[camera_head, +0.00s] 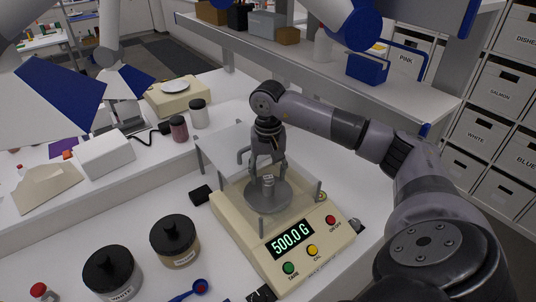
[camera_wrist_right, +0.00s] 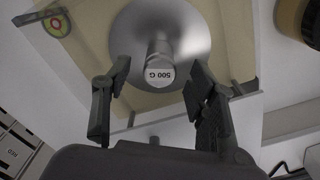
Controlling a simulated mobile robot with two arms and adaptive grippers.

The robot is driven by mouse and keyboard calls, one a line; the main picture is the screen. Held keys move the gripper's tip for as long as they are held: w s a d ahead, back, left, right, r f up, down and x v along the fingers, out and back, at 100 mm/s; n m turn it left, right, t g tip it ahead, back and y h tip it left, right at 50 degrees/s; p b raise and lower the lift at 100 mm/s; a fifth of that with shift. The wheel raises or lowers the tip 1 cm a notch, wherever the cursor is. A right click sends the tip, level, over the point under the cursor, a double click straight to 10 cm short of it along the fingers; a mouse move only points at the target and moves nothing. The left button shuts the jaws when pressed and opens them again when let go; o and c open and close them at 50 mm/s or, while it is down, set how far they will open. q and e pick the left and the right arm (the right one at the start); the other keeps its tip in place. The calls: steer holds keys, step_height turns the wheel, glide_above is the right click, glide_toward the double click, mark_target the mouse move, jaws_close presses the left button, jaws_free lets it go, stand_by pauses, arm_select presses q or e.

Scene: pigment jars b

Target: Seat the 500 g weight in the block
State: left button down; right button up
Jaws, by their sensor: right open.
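The 500 g weight (camera_wrist_right: 159,72) stands upright on the round metal pan (camera_wrist_right: 190,24) of the balance, its label reading upside down in the wrist view. In the head view the weight (camera_head: 268,180) stands on the pan below my right gripper (camera_head: 267,170). The gripper is open, its fingers spread to either side of the weight, with a gap showing on each side in the wrist view (camera_wrist_right: 159,95). The cream balance (camera_head: 235,222) displays 500.0 G. I cannot identify the block with certainty; a small black block-like item (camera_head: 200,194) lies left of the balance. My left gripper is out of view.
Clear draft-shield panels with posts (camera_head: 200,158) surround the pan. Two dark-lidded jars (camera_head: 175,240) (camera_head: 112,272) and a blue scoop (camera_head: 200,286) are at the front left. A shelf (camera_head: 330,72) crosses the back.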

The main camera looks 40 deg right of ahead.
steer(key=shift+f+p, duration=0.3)
steer(key=shift+f, duration=1.15)
steer(key=shift+c, duration=0.4)
jaws_close()
steer(key=shift+w+r, duration=0.1)
